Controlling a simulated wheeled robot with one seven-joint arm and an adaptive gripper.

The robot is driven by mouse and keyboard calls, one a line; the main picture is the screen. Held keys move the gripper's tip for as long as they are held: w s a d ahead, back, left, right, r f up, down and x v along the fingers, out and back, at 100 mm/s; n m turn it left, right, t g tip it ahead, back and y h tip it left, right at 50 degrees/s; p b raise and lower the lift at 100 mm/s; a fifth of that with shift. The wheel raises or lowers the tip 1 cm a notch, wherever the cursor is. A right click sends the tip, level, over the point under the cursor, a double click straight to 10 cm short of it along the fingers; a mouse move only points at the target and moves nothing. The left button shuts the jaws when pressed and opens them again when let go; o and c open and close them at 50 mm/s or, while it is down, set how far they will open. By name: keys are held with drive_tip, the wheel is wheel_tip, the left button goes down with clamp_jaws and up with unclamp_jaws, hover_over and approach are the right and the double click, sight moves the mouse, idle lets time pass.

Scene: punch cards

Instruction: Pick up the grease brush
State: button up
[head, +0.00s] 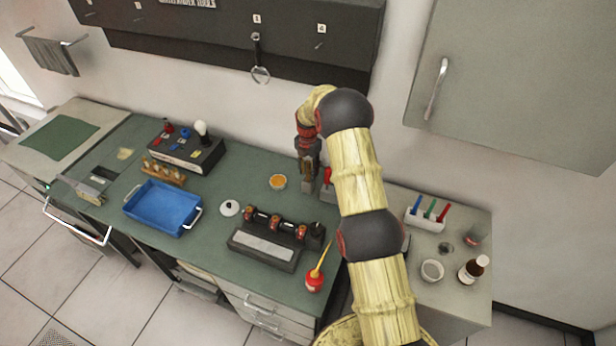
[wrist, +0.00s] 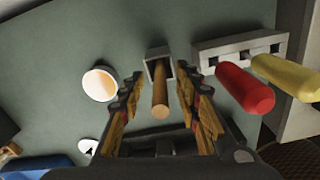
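A wooden handle (wrist: 160,98), possibly the grease brush's, stands in a small square grey holder (wrist: 151,66) in the wrist view. My gripper (wrist: 165,80) is open, with a finger on each side of the handle and visible gaps between. The handle's lower end is hidden in the holder. In the head view my gripper (head: 309,178) points down at the back of the green bench, and the handle is hard to make out there. A red pot (head: 314,283) with a yellow stick (head: 321,260) stands at the bench's front right.
Red (wrist: 245,88) and yellow (wrist: 288,76) handles stand in a grey rack (wrist: 212,54) close to my right finger. A cup with orange contents (head: 278,182) is left of the gripper. A black fixture (head: 265,248) and blue tray (head: 163,208) sit farther left.

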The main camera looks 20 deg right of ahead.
drive_tip(key=shift+f, duration=0.45)
drive_tip(key=shift+c, duration=0.6)
drive_tip(key=c, duration=0.7)
clamp_jaws()
